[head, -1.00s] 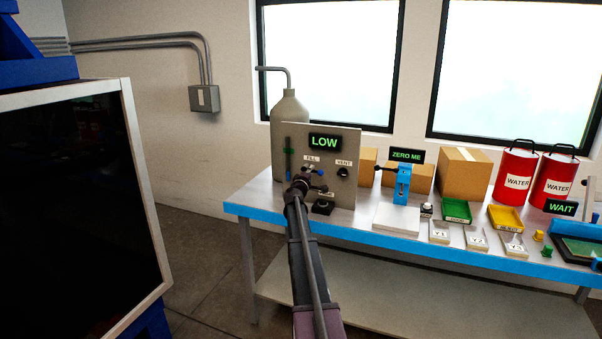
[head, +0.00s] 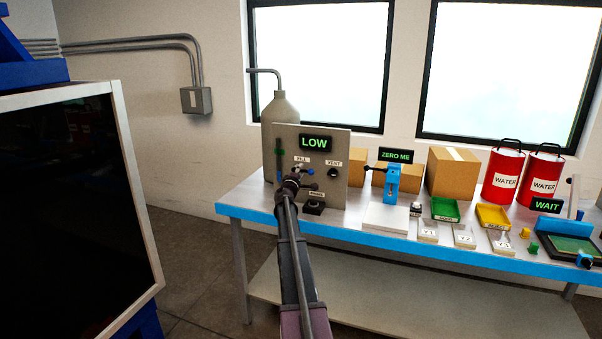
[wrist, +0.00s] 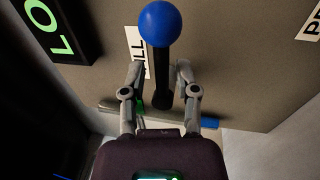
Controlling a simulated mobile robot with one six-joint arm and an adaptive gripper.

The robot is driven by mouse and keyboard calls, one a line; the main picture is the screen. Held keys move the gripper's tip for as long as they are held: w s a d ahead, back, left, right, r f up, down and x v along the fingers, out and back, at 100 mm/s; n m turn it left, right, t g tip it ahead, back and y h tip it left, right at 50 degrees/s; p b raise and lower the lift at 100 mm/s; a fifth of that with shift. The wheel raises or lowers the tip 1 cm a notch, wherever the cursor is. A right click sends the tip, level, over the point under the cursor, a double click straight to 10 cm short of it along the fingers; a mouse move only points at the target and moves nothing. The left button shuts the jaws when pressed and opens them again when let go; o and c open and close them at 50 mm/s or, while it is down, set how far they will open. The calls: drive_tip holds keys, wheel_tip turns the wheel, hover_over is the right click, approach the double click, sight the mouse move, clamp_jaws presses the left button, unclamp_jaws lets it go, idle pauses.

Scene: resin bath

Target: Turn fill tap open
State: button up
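The fill tap shows in the wrist view as a blue ball on a dark stem (wrist: 161,80), beside a partly hidden FILL label (wrist: 137,50). My gripper (wrist: 160,70) has its two fingers apart, one on each side of the stem, with gaps visible. The blue ball is beyond the fingertips in the picture. In the head view, my gripper (head: 295,175) is at the grey panel (head: 343,150), just under the FILL label. The blue ball (head: 310,172) shows just right of it, and my gripper hides much of the tap. The panel's sign (head: 314,142) reads LOW.
A VENT knob (head: 333,172) is right of the tap, and a black button box (head: 314,208) stands below it. A grey bottle (head: 281,115) stands behind the panel. A blue stand (head: 393,183), trays and water cans (head: 503,176) fill the bench to the right.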

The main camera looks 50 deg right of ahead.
drive_tip(key=shift+s+d, duration=0.15)
drive_tip(key=shift+d, duration=0.05)
drive_tip(key=shift+a, duration=0.1)
idle(0.4)
drive_tip(key=s+a+f+m+g+y+p, duration=0.2)
drive_tip(key=s+a+f+y, duration=0.1)
drive_tip(key=a, duration=1.1)
drive_tip(key=s+a+f+m+g+y+p, duration=0.1)
drive_tip(key=s+a+f+m+y+p, duration=0.15)
drive_tip(key=a, duration=1.25)
drive_tip(key=s+a+f+m+g+y+p, duration=0.2)
drive_tip(key=a+f+m+y+p, duration=0.15)
drive_tip(key=a, duration=1.05)
drive_tip(key=s+a+n+g+y+p, duration=0.1)
drive_tip(key=s+a+y, duration=0.2)
drive_tip(key=a, duration=0.7)
drive_tip(key=s+a+f+n+y+p, duration=0.1)
drive_tip(key=s+a+y, duration=0.2)
drive_tip(key=s+a, duration=0.5)
drive_tip(key=s+a+n+g+y+p, duration=0.1)
drive_tip(key=s+a+y, duration=0.2)
drive_tip(key=a, duration=1.1)
drive_tip(key=s, duration=0.3)
drive_tip(key=shift+a+f+g+y+p, duration=0.15)
drive_tip(key=shift+f+g+y+p, duration=0.15)
drive_tip(key=shift+f+y, duration=0.1)
